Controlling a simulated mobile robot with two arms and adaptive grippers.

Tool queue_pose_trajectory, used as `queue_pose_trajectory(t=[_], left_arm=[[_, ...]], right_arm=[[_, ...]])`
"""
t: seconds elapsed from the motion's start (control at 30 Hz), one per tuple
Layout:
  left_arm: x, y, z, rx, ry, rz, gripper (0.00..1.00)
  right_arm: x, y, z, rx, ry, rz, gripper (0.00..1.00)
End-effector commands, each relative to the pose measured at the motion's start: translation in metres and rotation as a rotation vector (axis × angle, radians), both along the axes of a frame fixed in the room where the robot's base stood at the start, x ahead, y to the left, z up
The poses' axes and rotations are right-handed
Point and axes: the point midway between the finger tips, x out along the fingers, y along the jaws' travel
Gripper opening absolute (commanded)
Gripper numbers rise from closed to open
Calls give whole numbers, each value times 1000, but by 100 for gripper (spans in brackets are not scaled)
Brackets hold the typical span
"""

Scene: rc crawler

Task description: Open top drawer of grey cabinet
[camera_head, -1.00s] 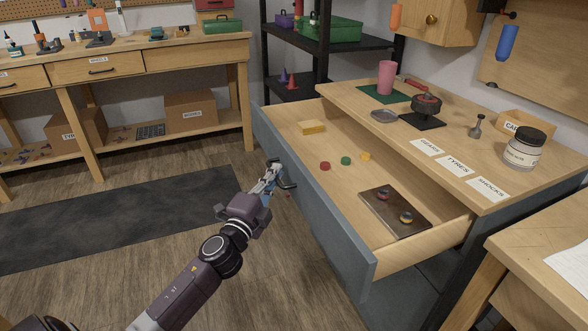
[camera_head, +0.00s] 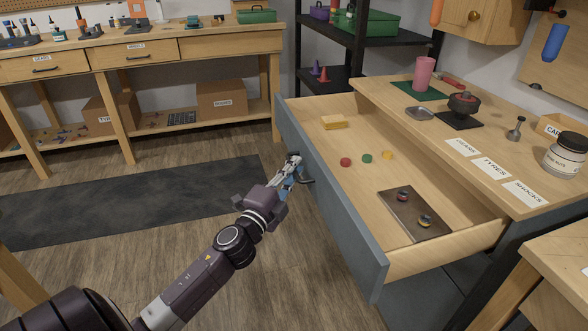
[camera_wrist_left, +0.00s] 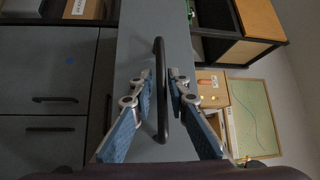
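The grey cabinet's top drawer (camera_head: 335,215) stands pulled out, its wooden inside in view. Its dark bar handle (camera_head: 307,181) is on the grey front. My left gripper (camera_head: 292,165) is at this handle. In the left wrist view the handle (camera_wrist_left: 160,90) runs between the two blue-padded fingers of the gripper (camera_wrist_left: 160,80), which lie close on either side of it; exact contact is hard to see. My right gripper is not in view.
The drawer holds a yellow block (camera_head: 334,122), small coloured discs (camera_head: 367,157) and a dark plate (camera_head: 402,222) with two small round parts. The cabinet top bears a pink cup (camera_head: 424,74) and a white jar (camera_head: 566,156). Open floor (camera_head: 200,160) lies left of the drawer.

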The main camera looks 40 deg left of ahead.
Motion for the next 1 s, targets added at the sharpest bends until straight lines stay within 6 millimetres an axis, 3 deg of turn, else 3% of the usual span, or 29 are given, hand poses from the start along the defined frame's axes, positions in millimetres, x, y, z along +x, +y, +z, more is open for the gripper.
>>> queue_pose_trajectory(t=[0.27,0.7,1.0], left_arm=[[-9,-1,-1,0,0,1,15],[-86,-11,-13,-3,2,3,15],[-116,-15,-16,1,0,1,15]], right_arm=[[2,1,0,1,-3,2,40],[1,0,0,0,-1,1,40],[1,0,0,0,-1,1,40]])
